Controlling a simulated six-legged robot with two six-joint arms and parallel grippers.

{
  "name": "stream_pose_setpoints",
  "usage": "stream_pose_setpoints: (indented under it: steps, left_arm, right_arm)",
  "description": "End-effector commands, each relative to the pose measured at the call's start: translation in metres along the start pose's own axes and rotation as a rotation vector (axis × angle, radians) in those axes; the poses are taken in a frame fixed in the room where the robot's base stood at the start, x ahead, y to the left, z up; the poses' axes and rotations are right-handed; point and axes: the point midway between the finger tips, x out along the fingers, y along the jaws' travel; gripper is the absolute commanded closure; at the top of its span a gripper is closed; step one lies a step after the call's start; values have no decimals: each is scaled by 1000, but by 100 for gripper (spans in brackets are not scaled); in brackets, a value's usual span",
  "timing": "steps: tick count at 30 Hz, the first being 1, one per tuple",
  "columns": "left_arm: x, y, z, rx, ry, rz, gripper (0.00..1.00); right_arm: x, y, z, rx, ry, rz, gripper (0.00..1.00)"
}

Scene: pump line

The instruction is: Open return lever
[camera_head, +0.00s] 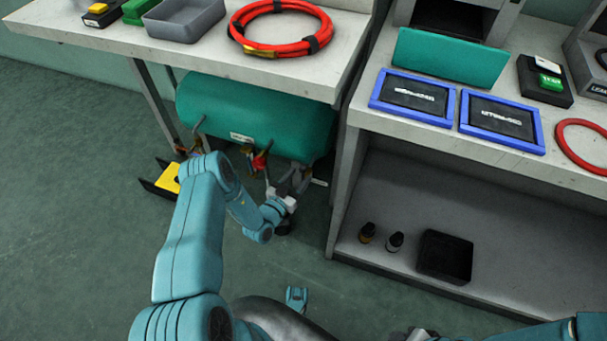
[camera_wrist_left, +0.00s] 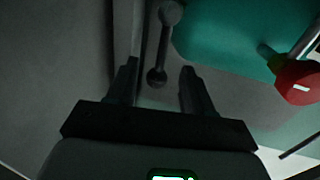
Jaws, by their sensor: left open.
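A teal tank (camera_head: 250,112) hangs under the left bench, with small valves and fittings below it. A red valve part (camera_head: 260,162) shows on its front; a red knob on a metal rod also shows in the left wrist view (camera_wrist_left: 298,82). My left gripper (camera_head: 298,180) is under the tank's right end. In the left wrist view my open gripper (camera_wrist_left: 160,82) has a dark rod with a ball end (camera_wrist_left: 157,77) between its fingers in the picture. I see no clear contact. No label tells which part is the return lever.
The left bench top (camera_head: 115,45) overhangs the tank. A cabinet side wall (camera_head: 345,190) stands close right of my left gripper. A yellow-and-black item (camera_head: 168,178) is on the floor at left. The shelf at right holds small bottles and a black box (camera_head: 445,257).

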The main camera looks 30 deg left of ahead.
Motion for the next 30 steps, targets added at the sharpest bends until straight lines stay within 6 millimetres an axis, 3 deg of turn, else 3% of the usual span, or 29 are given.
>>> stream_pose_setpoints:
  steps: [6, 16, 17, 21, 30]
  left_arm:
    - [28, 2, 1, 0, 1, 1, 49]
    - [34, 2, 0, -1, -1, 1, 49]
    - [34, 2, 0, -1, -1, 1, 55]
    - [33, 2, 0, 0, -1, 1, 100]
    - [31, 2, 0, 7, -3, 0, 100]
  right_arm:
    - [7, 4, -2, 6, 5, 1, 57]
    - [7, 4, -3, 7, 6, 1, 57]
    - [7, 4, -3, 7, 6, 1, 57]
    - [7, 4, -3, 6, 7, 1, 57]
    - [6, 4, -2, 6, 6, 1, 57]
